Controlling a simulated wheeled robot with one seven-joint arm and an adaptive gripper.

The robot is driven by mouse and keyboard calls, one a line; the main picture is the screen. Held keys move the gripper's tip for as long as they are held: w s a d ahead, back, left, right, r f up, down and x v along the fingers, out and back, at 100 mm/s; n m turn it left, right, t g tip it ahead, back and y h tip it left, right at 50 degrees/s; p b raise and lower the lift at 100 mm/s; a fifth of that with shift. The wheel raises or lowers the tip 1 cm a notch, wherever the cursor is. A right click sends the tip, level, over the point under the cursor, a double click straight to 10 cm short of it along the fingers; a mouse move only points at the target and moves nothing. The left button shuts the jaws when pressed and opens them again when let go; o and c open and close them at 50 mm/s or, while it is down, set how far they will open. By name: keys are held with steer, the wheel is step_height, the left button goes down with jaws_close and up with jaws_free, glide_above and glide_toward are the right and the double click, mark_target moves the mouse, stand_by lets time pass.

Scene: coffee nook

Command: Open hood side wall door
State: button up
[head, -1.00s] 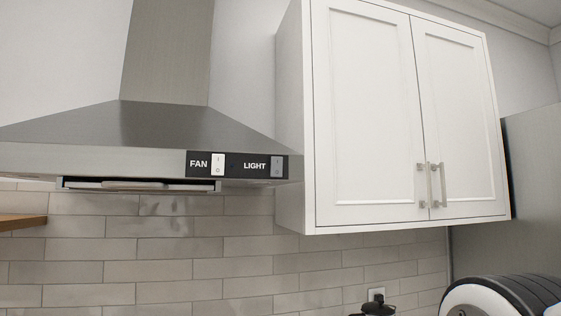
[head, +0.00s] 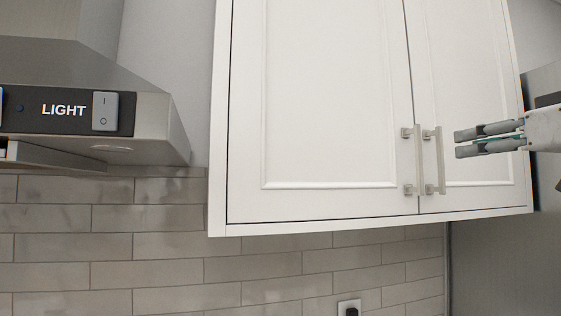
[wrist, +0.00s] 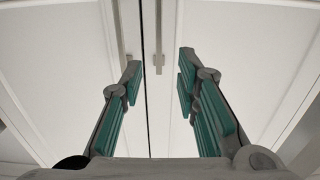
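The white two-door wall cabinet shows beside the range hood in the head view. Its left door (head: 320,100) and right door (head: 478,70) are both closed. The left door's bar handle (head: 417,160) and the right door's bar handle (head: 440,160) stand upright side by side at the centre gap. My gripper (head: 456,143) is just right of the handles, pointing left, apart from them in the picture. In the wrist view my gripper (wrist: 160,65) has its fingers spread with nothing between the pads. The right handle (wrist: 158,40) appears ahead between the fingertips, and the left handle (wrist: 128,30) lies near the left finger.
The metal range hood (head: 165,120) with its light switch (head: 105,111) is at the left. A tiled wall (head: 200,275) with an outlet (head: 349,307) runs below the cabinet. A tall grey surface (head: 490,260) stands at the right.

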mark_target(421, 152)
steer(key=w+p, duration=0.1)
steer(key=w, duration=0.3)
steer(key=w+a+p, duration=0.1)
steer(key=w, duration=0.4)
steer(key=w+a+p, duration=0.1)
steer(key=w, duration=0.3)
steer(key=shift+w+a+r, duration=0.1)
steer(key=shift+w+a, duration=0.1)
steer(key=shift+w, duration=0.05)
jaws_close()
